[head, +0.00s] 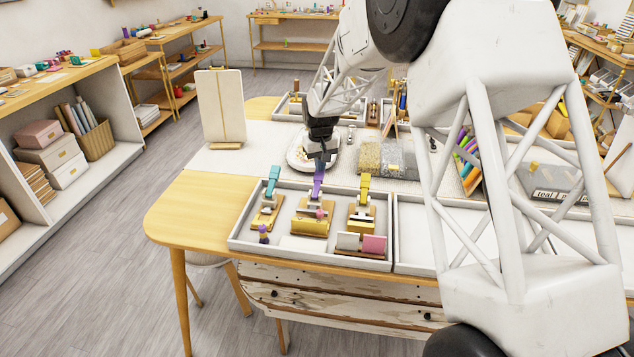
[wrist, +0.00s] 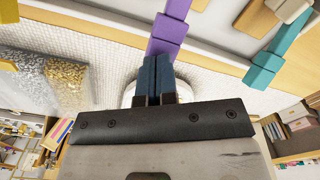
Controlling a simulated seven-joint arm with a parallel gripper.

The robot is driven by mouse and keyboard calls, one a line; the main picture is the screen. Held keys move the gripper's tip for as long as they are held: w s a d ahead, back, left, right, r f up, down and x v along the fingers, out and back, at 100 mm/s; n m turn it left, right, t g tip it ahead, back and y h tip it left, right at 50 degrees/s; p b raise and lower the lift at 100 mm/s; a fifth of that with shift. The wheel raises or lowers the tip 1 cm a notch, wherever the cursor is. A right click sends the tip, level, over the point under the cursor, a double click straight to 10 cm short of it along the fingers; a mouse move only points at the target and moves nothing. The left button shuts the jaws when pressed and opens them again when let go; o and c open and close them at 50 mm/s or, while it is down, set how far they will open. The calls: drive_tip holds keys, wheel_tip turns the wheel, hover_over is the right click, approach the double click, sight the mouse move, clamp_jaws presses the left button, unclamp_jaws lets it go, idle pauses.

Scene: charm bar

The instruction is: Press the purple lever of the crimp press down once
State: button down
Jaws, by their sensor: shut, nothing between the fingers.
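The purple lever (head: 318,183) belongs to the middle press (head: 312,222) in the front tray and rises toward the back. My gripper (head: 321,163) is shut and empty, pointing down just behind and at the raised end of the lever. In the wrist view my dark fingertips (wrist: 157,62) are together, close to the end of the purple lever (wrist: 167,35). I cannot tell whether they touch it. Part of the lever's end is hidden by my fingers.
A press with a teal lever (head: 272,179) stands to the left and one with a yellow lever (head: 364,187) to the right. The tray's rim (head: 250,246) surrounds them. Bags of beads (head: 384,160) lie behind. A pale upright board (head: 220,108) stands at back left.

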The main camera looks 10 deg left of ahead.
drive_tip(key=shift+w+f, duration=0.1)
drive_tip(key=shift+f, duration=0.8)
drive_tip(key=shift+r, duration=0.1)
drive_tip(key=shift+s+r, duration=0.15)
drive_tip(key=shift+r, duration=1.2)
drive_tip(key=shift+s+r, duration=0.15)
drive_tip(key=shift+r, duration=1.2)
drive_tip(key=shift+r, duration=2.5)
drive_tip(key=shift+r, duration=0.1)
wheel_tip(320, 180, up, 8)
drive_tip(key=shift+f, duration=0.2)
